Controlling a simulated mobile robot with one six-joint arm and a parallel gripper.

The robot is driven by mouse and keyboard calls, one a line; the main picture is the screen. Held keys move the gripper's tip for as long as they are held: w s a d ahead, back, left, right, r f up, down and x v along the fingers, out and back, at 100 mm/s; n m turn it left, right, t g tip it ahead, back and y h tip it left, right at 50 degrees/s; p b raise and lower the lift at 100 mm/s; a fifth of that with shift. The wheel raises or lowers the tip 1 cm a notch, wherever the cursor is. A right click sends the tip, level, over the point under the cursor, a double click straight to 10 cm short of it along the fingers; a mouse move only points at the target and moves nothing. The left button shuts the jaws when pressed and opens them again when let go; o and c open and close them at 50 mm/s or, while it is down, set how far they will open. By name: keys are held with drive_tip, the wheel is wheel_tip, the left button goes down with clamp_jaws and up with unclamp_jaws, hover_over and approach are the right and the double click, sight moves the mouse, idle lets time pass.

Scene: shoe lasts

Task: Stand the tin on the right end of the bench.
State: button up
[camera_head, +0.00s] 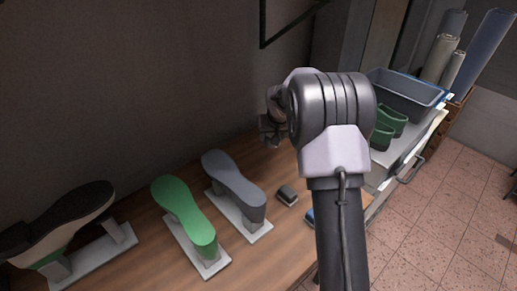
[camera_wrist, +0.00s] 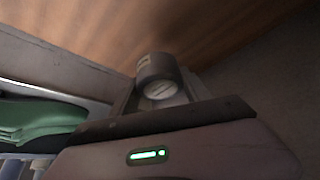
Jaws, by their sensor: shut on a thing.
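The tin is a small grey cylinder with a pale label (camera_wrist: 158,72), seen at the middle of the wrist view. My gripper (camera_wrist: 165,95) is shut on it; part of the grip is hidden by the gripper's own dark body. In the head view my gripper (camera_head: 270,128) is over the back of the wooden bench (camera_head: 145,240), towards its right end, largely hidden behind my wrist. I cannot make out the tin there. The bench's wood also shows in the wrist view (camera_wrist: 120,25). The gap between tin and bench cannot be judged.
On the bench stand a grey last (camera_head: 235,180), a green last (camera_head: 180,205) and a black-and-cream shoe (camera_head: 75,215). A small dark block (camera_head: 287,195) lies right of them; a blue item (camera_head: 310,215) is partly hidden.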

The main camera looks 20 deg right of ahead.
drive_tip(key=shift+w+d+f+b, duration=0.2)
drive_tip(key=shift+d+f, duration=0.2)
drive_tip(key=shift+f, duration=0.15)
drive_tip(key=shift+w+d+f+b, duration=0.1)
drive_tip(key=shift+w+d+f, duration=0.05)
drive_tip(key=shift+d+f, duration=0.3)
wheel_tip(320, 180, down, 9)
drive_tip(key=b, duration=0.3)
drive_tip(key=shift+a, duration=0.15)
drive_tip(key=shift+f+b, duration=0.1)
drive_tip(key=shift+b, duration=0.2)
drive_tip(key=o, duration=1.5)
drive_tip(key=shift+c, duration=0.2)
